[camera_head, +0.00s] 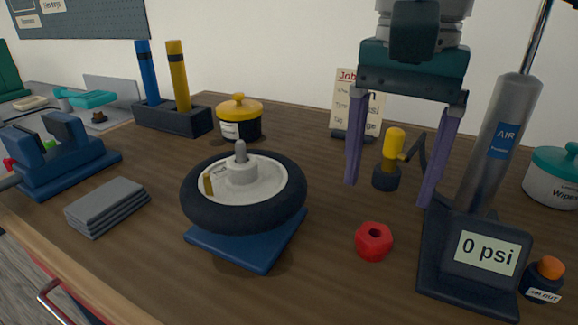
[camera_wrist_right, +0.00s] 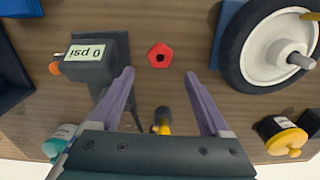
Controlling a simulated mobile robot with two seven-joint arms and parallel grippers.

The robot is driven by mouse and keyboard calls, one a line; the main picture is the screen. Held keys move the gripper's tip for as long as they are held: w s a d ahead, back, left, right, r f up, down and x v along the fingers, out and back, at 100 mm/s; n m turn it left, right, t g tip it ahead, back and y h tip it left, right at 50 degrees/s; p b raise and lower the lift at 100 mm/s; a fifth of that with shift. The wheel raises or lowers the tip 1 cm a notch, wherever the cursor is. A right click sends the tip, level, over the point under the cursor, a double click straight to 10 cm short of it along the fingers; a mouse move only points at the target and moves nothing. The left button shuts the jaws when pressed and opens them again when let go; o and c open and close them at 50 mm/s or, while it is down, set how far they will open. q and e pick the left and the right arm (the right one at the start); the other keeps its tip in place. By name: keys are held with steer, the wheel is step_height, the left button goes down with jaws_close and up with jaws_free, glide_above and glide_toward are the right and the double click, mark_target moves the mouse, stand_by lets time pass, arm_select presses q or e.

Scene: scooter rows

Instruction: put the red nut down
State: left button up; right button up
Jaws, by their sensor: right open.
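The red nut (camera_head: 374,241) lies on the wooden workbench between the wheel and the air pump, with its hole showing. It also shows in the right wrist view (camera_wrist_right: 160,55), beyond the fingertips and touching neither finger. My right gripper (camera_head: 392,194) is open and empty above the bench, with its two purple fingers wide apart. In the head view, the nut is in front of and below the fingers. My left gripper is not in view.
A wheel (camera_head: 203,215) rests on a blue stand left of the nut. The air pump (camera_head: 480,245) with a "0 psi" display stands close on the right. A yellow-topped air fitting (camera_head: 394,145) stands behind, between my fingers in the picture. Bare bench lies in front of the nut.

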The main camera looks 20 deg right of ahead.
step_height(320, 180, up, 5)
steer(key=shift+f, duration=0.2)
steer(key=shift+a, duration=0.1)
